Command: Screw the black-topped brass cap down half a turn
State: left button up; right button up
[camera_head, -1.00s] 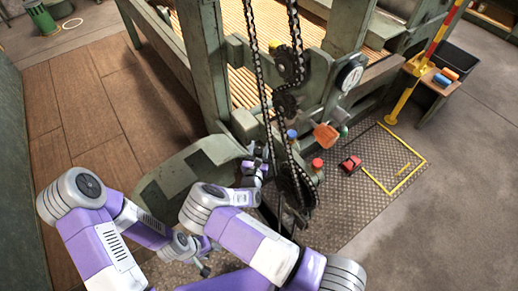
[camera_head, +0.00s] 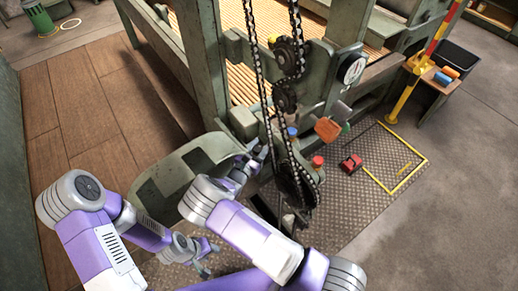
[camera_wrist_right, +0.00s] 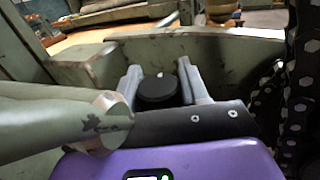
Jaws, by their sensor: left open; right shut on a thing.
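The black-topped cap (camera_wrist_right: 158,88) shows as a round black top with a small pale mark at its far edge. The brass part is hidden below. My right gripper (camera_wrist_right: 163,84) is shut on it, one grey finger on each side. In the head view my right gripper (camera_head: 250,164) is small, by the curved green guard (camera_head: 175,172) and left of the chain; the cap cannot be made out there. My left gripper (camera_head: 213,258) is open and empty, low over the chequered metal floor plate, well apart from the cap.
A black chain (camera_head: 294,40) on sprockets (camera_head: 295,184) hangs close to the right of my right gripper. An orange paddle (camera_head: 327,129), a red knob (camera_head: 317,161) and a gauge (camera_head: 352,69) stand further right. A thick green-grey bar (camera_wrist_right: 60,122) crosses close in the wrist view.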

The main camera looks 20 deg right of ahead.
aim_at(254, 153)
jog(key=shift+s+f+m+g+h+b, duration=0.15)
jog(key=shift+m+g+h+b, duration=0.5)
jog(key=shift+m+g+h, duration=0.5)
jog(key=shift+g, duration=0.25)
jog(key=o, duration=1)
jog(key=shift+c, duration=0.2)
jog(key=p+v, duration=0.1)
jog(key=v, duration=0.5)
jog(key=shift+s+a+p, duration=0.15)
jog(key=shift+s+p, duration=0.05)
jog(key=shift+p, duration=0.15)
jog(key=shift+s+a, duration=0.3)
jog(key=shift+a, duration=0.1)
